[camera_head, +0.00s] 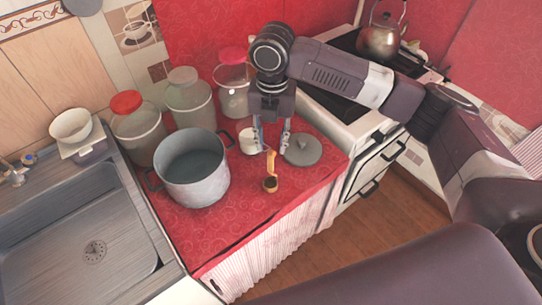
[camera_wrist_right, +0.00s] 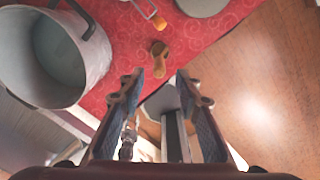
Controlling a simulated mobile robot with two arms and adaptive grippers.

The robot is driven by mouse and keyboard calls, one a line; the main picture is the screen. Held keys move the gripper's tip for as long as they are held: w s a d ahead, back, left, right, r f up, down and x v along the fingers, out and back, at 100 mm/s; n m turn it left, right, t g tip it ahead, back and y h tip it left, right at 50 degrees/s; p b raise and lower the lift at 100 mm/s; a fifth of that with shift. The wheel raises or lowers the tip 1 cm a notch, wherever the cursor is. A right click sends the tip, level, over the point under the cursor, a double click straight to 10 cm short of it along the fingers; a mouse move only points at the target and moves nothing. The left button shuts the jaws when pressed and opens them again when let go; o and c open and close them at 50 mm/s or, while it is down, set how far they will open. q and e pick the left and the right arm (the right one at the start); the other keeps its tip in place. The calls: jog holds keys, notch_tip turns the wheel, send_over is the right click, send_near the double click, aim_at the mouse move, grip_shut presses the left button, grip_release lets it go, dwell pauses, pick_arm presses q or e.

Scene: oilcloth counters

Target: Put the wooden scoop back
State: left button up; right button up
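A small brown wooden scoop (camera_head: 270,184) lies on the red counter cloth near its front edge, right of the big pot. It also shows in the right wrist view (camera_wrist_right: 159,58), ahead of the fingers. My right gripper (camera_head: 272,146) points down over the counter, above and behind the scoop in the head view. In the right wrist view its fingers (camera_wrist_right: 160,90) are apart with nothing held between them. My left gripper is out of view.
A grey pot (camera_head: 199,190) stands left of the scoop, and a round grey lid (camera_head: 303,150) lies to the right. Lidded jars (camera_head: 189,102) and a white cup (camera_head: 249,142) stand behind. A sink (camera_head: 95,220) is at left, a stove with a kettle (camera_head: 380,40) at right.

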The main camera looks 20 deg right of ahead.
jog(key=shift+r+b, duration=0.3)
jog(key=shift+r, duration=1.95)
jog(key=shift+c, duration=0.3)
